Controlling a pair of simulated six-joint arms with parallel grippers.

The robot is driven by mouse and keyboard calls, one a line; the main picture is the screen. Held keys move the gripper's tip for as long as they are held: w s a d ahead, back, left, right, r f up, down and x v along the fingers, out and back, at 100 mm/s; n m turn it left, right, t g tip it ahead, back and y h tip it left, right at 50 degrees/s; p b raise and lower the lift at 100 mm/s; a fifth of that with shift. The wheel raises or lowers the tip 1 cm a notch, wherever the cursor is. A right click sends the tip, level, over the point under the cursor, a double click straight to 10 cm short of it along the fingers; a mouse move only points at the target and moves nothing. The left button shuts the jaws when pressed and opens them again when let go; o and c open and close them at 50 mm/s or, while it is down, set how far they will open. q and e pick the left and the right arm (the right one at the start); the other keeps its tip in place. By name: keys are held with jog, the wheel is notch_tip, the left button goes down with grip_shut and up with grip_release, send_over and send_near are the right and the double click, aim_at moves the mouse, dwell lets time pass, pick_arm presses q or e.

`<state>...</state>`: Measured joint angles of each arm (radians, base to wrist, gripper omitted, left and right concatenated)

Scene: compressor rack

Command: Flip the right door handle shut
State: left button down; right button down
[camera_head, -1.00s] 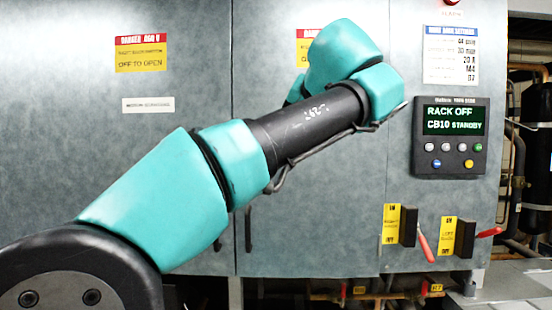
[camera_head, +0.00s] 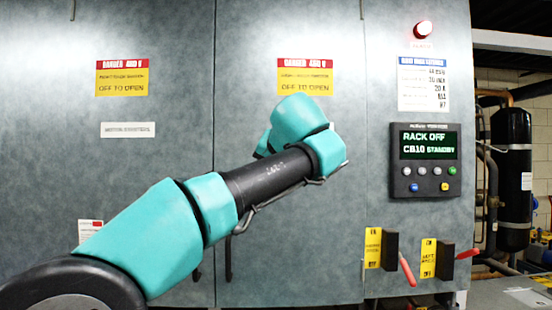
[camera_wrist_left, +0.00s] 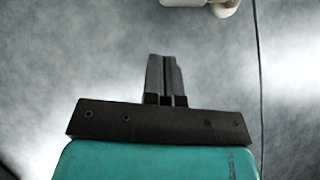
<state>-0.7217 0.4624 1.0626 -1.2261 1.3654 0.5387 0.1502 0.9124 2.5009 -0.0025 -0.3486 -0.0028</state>
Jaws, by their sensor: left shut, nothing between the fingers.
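The right door handle (camera_head: 229,258) is a thin dark bar hanging roughly vertical, low on the middle cabinet door. Another dark handle (camera_head: 197,272) on the left door is partly covered by my left arm. My left arm reaches across the cabinet, with its wrist below the middle danger sign. My left gripper is hidden behind the wrist there. In the left wrist view my left gripper (camera_wrist_left: 163,62) is shut and empty before a bare grey surface. No handle shows in that view. My right gripper is not in view.
A control panel (camera_head: 426,161) reads RACK OFF, CB10 STANDBY. A red lamp (camera_head: 424,29) is above it. Two red-tipped levers (camera_head: 407,270) (camera_head: 467,254) stick out at lower right. A pale fitting (camera_wrist_left: 185,3) and a dark seam (camera_wrist_left: 258,80) show in the left wrist view.

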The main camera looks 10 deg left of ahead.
pick_arm(q)
jog(key=shift+w+a+f, duration=0.25)
jog(key=shift+a+f, duration=0.2)
jog(key=shift+f, duration=0.25)
jog(key=shift+w+a+f, duration=0.3)
jog(key=shift+a+f, duration=0.1)
jog(key=shift+f, duration=0.3)
jog(key=shift+w+a+f, duration=0.25)
jog(key=shift+a+f, duration=0.2)
jog(key=shift+f, duration=0.25)
jog(key=shift+d, duration=0.1)
